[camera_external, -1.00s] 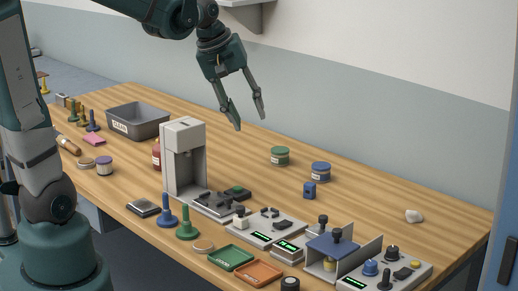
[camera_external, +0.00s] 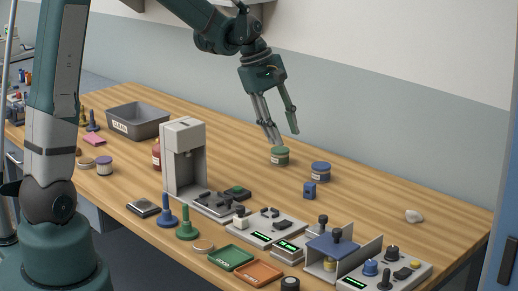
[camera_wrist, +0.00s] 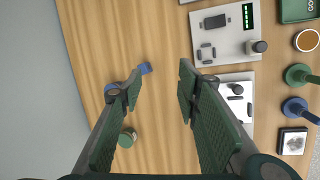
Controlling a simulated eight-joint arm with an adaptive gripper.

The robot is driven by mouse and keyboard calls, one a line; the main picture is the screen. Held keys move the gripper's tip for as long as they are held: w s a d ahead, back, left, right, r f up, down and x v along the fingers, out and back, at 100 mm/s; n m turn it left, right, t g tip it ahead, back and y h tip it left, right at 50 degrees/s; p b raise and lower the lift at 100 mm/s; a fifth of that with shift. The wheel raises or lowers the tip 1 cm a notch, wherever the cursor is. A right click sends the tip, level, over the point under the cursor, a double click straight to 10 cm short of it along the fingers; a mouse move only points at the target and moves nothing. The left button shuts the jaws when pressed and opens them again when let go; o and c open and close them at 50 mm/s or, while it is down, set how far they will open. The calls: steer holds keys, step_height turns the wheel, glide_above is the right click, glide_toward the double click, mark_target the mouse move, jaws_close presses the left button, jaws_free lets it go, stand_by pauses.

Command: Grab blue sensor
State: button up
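A small blue block (camera_external: 310,190), which looks like the blue sensor, sits on the wooden table in front of a round blue-lidded tin (camera_external: 321,171). In the wrist view the block (camera_wrist: 145,68) shows just beyond the tip of the left finger, and the tin is partly hidden behind that finger. My gripper (camera_external: 284,138) is open and empty, with its fingers pointing down, above the table near the green-lidded tin (camera_external: 280,156). It stands up and to the left of the block in the external view. In the wrist view the open gripper (camera_wrist: 160,72) shows bare table between its fingers.
A grey dispenser-like stand (camera_external: 185,155) and a control panel (camera_external: 265,228) lie nearer the front. A blue-topped fixture (camera_external: 333,245) stands at the front right. A white lump (camera_external: 413,216) lies far right. Table around the block's right side is clear.

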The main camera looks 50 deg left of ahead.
mark_target(309, 184)
steer(key=w+a+f+n+g+h, duration=0.1)
steer(key=w+f+n, duration=0.4)
steer(key=w+f, duration=0.4)
step_height(309, 184, down, 4)
steer(key=shift+w+a+r, duration=0.15)
steer(key=shift+w+a, duration=0.05)
steer(key=shift+a, duration=0.1)
steer(key=shift+w+d+f+g, duration=0.15)
steer(key=shift+d+f, duration=0.1)
steer(key=shift+f, duration=0.35)
steer(key=shift+d+f+g, duration=0.15)
steer(key=shift+d+f, duration=0.1)
steer(key=shift+f, duration=0.3)
steer(key=shift+x, duration=2.6)
steer(key=shift+w+d, duration=0.1)
steer(key=shift+w, duration=0.05)
steer(key=shift+c, duration=0.6)
steer(key=shift+r, duration=0.1)
steer(key=c, duration=0.8)
